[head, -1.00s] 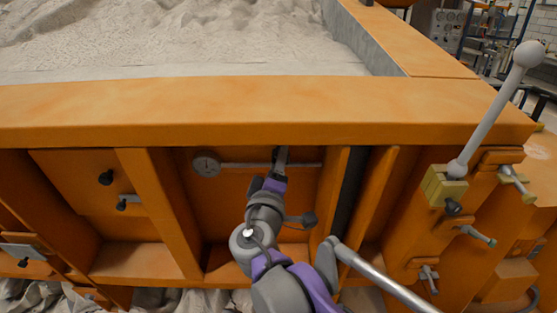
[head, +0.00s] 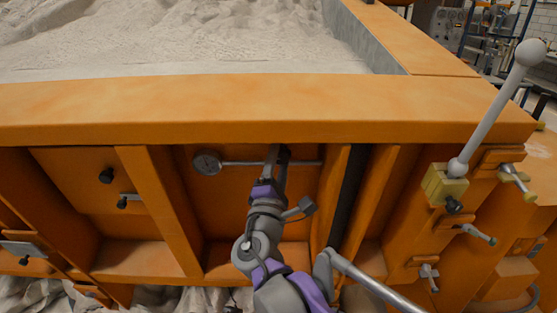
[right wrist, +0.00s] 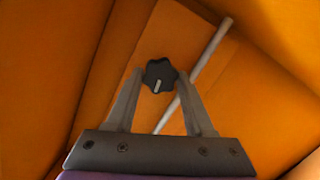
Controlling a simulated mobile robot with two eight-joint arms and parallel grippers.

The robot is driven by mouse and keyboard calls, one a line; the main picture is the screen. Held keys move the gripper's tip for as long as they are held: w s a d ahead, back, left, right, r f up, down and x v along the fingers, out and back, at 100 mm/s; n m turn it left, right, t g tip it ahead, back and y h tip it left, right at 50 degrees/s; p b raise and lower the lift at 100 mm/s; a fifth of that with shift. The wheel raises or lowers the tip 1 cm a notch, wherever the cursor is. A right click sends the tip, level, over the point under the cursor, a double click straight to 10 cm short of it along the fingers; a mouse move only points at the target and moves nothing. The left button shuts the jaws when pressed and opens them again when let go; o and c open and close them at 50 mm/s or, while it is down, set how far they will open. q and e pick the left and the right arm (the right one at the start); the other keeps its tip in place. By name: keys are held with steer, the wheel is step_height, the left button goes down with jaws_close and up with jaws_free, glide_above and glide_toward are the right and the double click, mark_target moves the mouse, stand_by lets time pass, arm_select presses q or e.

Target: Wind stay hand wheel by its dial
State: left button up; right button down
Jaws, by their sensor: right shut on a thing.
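My right gripper (head: 279,152) reaches up under the orange top rail of the sandbed, in a recess of its side. In the right wrist view its fingers close on the sides of a small black lobed hand wheel (right wrist: 160,74) with a pale mark on its face. In the head view the gripper hides the hand wheel. A round dial (head: 207,163) sits to the left of the gripper in the same recess. A thin stay rod (head: 240,164) runs from it behind the gripper; the rod also shows in the right wrist view (right wrist: 209,50). The dial's reading is too small to tell.
Orange ribs (head: 160,205) wall the recess on both sides. A grey lever (head: 495,110) with a ball top stands at the right on a yellow block. Sand (head: 180,35) fills the bed above.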

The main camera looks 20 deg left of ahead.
steer(key=shift+n, duration=0.3)
steer(key=shift+c, duration=1.4)
jaws_free()
